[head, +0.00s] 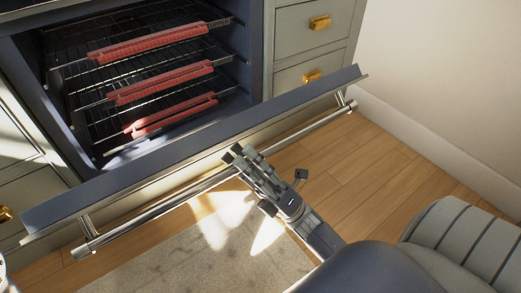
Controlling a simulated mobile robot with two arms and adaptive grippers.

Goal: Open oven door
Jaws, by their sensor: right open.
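The oven door (150,172) is swung down and outward, seen along its top edge, with the oven cavity (80,75) exposed behind it. A long metal bar handle (160,209) runs along the door's outer side. My right gripper (236,155) is open at the door's outer edge, over the middle of the handle. Its fingers cover part of the bar, and I cannot tell whether they touch the door. My left gripper is not in view.
Oven racks with red edge guards (150,42) sit inside the cavity. Grey drawers with brass pulls (320,22) stand right of the oven. A rug (190,262) lies on the wooden floor (400,165). A ribbed grey object (465,240) is at the lower right.

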